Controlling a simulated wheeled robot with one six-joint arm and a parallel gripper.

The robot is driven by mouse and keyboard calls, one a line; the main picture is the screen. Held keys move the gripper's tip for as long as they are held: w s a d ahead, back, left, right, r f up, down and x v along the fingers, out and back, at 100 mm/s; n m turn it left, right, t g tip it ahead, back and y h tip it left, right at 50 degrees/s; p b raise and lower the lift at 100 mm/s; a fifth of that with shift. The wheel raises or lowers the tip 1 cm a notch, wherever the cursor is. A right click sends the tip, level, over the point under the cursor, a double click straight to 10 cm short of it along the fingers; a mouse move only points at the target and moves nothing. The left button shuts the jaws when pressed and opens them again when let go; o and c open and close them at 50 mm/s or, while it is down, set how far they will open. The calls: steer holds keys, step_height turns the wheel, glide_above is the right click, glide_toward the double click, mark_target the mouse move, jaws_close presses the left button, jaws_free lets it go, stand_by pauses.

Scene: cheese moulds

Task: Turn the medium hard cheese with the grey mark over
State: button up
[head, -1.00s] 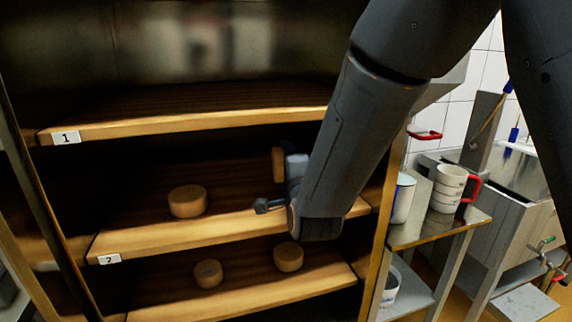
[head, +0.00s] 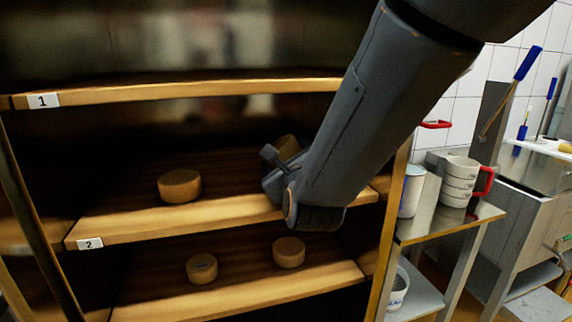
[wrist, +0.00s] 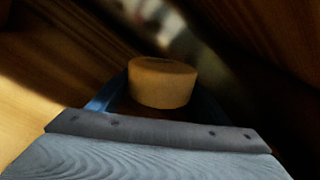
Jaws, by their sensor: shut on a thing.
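My gripper (head: 279,168) is at the right part of shelf 2 and is shut on a round tan cheese (head: 286,148), which is largely hidden behind the wrist in the head view. In the wrist view the held cheese (wrist: 161,86) sits between the two bluish fingers, with its side and a narrow strip of one flat face showing. A faint darker patch shows on that face; its colour is unclear. Whether the cheese touches the shelf cannot be told.
Another cheese (head: 180,186) lies on shelf 2 (head: 170,222), left of my gripper. Below are a cheese with a dark mark (head: 202,269) and a plain one (head: 289,252). Shelf 1 (head: 180,93) is overhead. Stacked mugs (head: 457,182) stand on a side table at right.

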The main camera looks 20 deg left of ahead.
steer(key=m+b, duration=0.1)
steer(key=b, duration=0.1)
steer(key=f+m+b, duration=0.1)
steer(key=m+b, duration=0.3)
steer(key=shift+s+a+f+b, duration=0.1)
steer(key=shift+a+f+b, duration=0.15)
steer(key=shift+b, duration=0.15)
steer(key=shift+f+m+b, duration=0.15)
steer(key=shift+m+b, duration=0.55)
steer(key=shift+b, duration=0.5)
steer(key=o, duration=1.1)
steer(key=shift+s, duration=0.1)
steer(key=shift+b+v, duration=0.45)
steer(key=shift+v, duration=3)
steer(key=shift+f, duration=0.1)
